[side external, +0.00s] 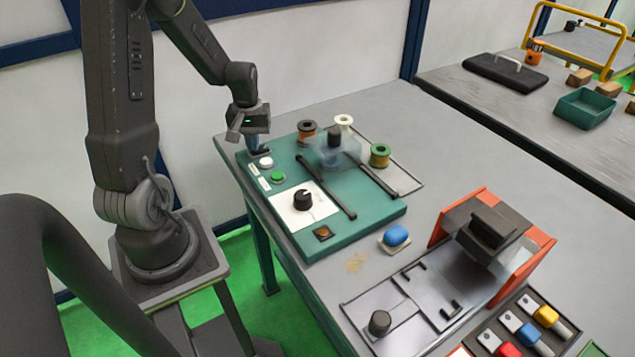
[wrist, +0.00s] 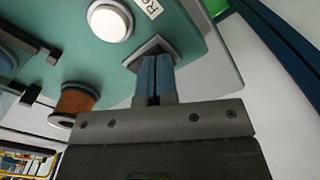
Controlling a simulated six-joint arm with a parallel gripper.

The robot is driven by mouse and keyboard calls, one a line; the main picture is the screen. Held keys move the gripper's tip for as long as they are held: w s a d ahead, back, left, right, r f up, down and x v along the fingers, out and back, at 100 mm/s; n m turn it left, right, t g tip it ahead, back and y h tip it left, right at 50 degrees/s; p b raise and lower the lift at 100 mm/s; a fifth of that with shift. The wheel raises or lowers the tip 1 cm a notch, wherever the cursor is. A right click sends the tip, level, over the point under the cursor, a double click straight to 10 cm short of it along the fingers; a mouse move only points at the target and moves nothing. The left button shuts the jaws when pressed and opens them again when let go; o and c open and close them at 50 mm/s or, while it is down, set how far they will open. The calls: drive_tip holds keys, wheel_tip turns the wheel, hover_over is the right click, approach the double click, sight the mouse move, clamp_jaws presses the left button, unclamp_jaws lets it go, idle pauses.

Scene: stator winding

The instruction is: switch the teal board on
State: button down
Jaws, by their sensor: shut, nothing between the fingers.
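The teal board (side external: 350,222) lies on the grey table. My gripper (side external: 258,147) points down at its far left corner with its blue fingers together and empty. In the wrist view the fingertips (wrist: 153,60) are over a small dark switch with a grey plate (wrist: 150,48), hiding most of it. I cannot tell whether they touch it or which way the switch is set. A white round button (side external: 266,162) is beside it and also shows in the wrist view (wrist: 110,22). A green button (side external: 278,178) and a black knob (side external: 303,199) on a white plate come nearer the front.
Two black rails (side external: 328,188) lie along the board, with a blurred, see-through part (side external: 330,150) between them. A copper spool (side external: 307,131), a white spool (side external: 344,123) and a green spool (side external: 380,155) stand behind. A blue knob (side external: 396,236) and an orange-sided fixture (side external: 520,272) are to the right.

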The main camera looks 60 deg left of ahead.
drive_tip(key=shift+f, duration=0.15)
drive_tip(key=shift+r, duration=3.55)
drive_tip(key=shift+d, duration=0.1)
drive_tip(key=d+r+m+t+y, duration=0.1)
drive_tip(key=d+r+m, duration=0.25)
drive_tip(key=d, duration=0.35)
drive_tip(key=d+r+m+t, duration=0.25)
drive_tip(key=d+r, duration=0.25)
drive_tip(key=d, duration=0.3)
drive_tip(key=s+d+r+m+t+h, duration=0.1)
drive_tip(key=s+d+r+m, duration=0.3)
drive_tip(key=d, duration=0.6)
drive_tip(key=shift+s+m+t, duration=0.55)
drive_tip(key=shift+s+m, duration=0.45)
drive_tip(key=shift+s, duration=0.2)
